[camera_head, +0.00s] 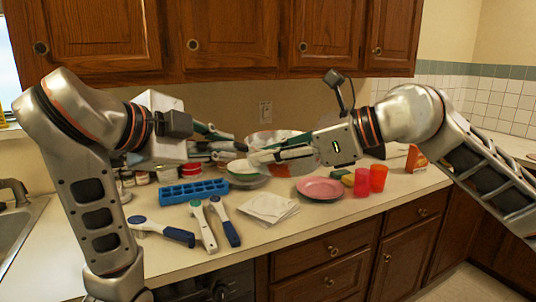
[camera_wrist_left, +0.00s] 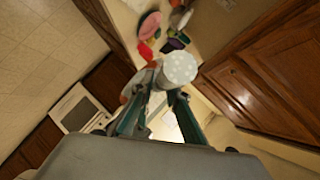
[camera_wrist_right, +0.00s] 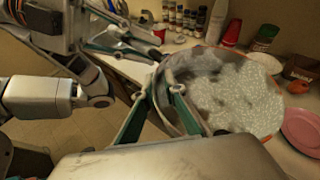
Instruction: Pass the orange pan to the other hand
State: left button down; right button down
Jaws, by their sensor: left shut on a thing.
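The orange pan (camera_head: 275,139), with a speckled grey inside, is held up above the counter between my two grippers. It fills much of the right wrist view, and its speckled inside (camera_wrist_right: 232,90) faces that camera. My left gripper (camera_head: 236,143) is shut on the pan; in the right wrist view its fingers (camera_wrist_right: 156,58) reach the pan's left edge. In the left wrist view, a pale speckled round shape shows beyond its fingers (camera_wrist_left: 164,88). My right gripper (camera_head: 250,160) is at the pan's near side. Its fingertips (camera_wrist_right: 164,90) are apart at the near rim; contact is unclear.
Below are a blue tray (camera_head: 195,191), several brushes (camera_head: 202,222) and folded white cloths (camera_head: 268,207). A pink plate (camera_head: 320,189) and red cups (camera_head: 378,178) stand to the right. Jars line the back. Wooden cabinets (camera_head: 230,35) hang above. The front counter edge is mostly clear.

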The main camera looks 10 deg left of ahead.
pick_arm(q)
jog(key=c, duration=1.9)
grip_release()
